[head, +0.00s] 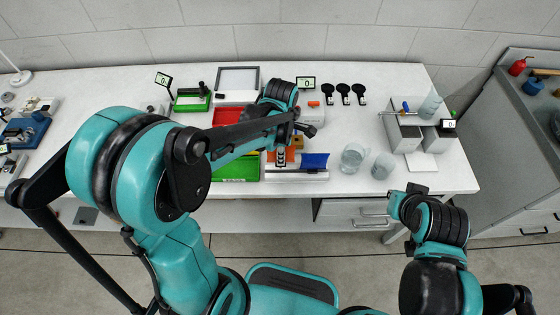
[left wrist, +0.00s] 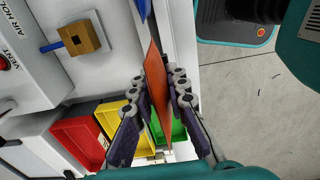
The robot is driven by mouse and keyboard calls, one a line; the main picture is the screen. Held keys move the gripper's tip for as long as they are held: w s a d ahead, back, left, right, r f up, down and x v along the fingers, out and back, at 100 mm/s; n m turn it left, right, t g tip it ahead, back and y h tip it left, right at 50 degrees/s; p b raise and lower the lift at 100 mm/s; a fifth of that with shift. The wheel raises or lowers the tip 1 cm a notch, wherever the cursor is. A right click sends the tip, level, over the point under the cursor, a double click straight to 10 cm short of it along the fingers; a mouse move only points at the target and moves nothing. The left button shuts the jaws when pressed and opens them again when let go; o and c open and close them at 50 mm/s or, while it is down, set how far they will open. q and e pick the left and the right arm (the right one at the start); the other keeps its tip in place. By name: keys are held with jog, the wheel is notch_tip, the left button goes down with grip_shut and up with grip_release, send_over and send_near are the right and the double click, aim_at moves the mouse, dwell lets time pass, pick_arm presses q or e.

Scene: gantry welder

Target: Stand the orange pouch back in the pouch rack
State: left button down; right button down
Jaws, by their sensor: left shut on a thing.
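My left gripper (left wrist: 162,88) is shut on the orange pouch (left wrist: 156,75), which stands edge-on between its fingers in the left wrist view. In the head view the left gripper (head: 282,158) is over the front middle of the bench, at the left part of the white pouch rack (head: 300,175). A blue pouch (head: 315,160) stands in the rack to the right of the gripper; its edge also shows at the top of the left wrist view (left wrist: 144,9). I cannot tell whether the orange pouch touches the rack.
A green bin (head: 236,168) stands just left of the rack. Two clear beakers (head: 353,157) stand to its right. A wooden block with a blue peg (left wrist: 80,38) is behind the rack. The bench's front edge is close.

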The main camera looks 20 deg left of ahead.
pick_arm(q)
notch_tip(320, 180, down, 3)
jog(key=shift+w+r+b, duration=0.1)
jog(key=shift+r+b, duration=0.05)
jog(key=shift+b, duration=0.15)
jog(key=shift+f+b, duration=0.55)
jog(key=c, duration=1.5)
grip_release()
jog(key=shift+r, duration=0.15)
